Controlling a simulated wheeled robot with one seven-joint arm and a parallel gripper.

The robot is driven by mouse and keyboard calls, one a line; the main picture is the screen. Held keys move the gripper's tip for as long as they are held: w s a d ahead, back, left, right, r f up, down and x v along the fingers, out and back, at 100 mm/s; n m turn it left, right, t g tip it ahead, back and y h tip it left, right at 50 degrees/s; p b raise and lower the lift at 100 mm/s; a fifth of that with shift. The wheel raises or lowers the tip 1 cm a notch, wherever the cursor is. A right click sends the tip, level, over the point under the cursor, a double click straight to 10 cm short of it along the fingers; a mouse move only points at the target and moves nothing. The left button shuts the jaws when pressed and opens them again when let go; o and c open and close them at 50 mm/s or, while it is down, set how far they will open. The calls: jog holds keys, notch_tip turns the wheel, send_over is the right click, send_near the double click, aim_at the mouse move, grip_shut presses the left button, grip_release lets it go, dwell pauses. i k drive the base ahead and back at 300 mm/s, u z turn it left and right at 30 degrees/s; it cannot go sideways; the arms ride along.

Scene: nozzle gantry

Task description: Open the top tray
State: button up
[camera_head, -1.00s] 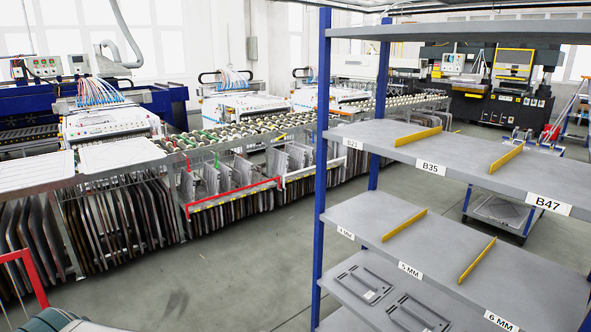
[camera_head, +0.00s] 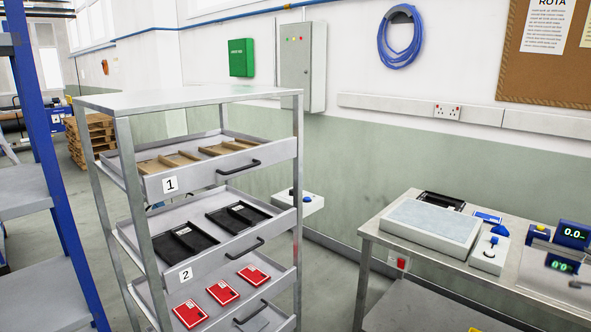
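A grey metal rack with trays stands left of centre. Its top tray (camera_head: 213,174), labelled 1, holds tan divided inserts (camera_head: 197,156) and has a black bar handle (camera_head: 239,168) on its front. The tray's inside shows below the rack's top panel (camera_head: 190,98). How far it is slid out I cannot tell exactly. My gripper is not in view.
A second tray (camera_head: 222,257), labelled 2, holds black boxes, and a lower tray holds red boxes (camera_head: 222,292). A workbench (camera_head: 375,231) with devices stands at right. A blue-posted shelf (camera_head: 46,150) is at far left. Floor shows between rack and bench.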

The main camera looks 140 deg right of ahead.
aim_at(157, 187)
jog(key=z, duration=3.95)
jog(key=i, duration=0.8)
jog(key=z, duration=0.7)
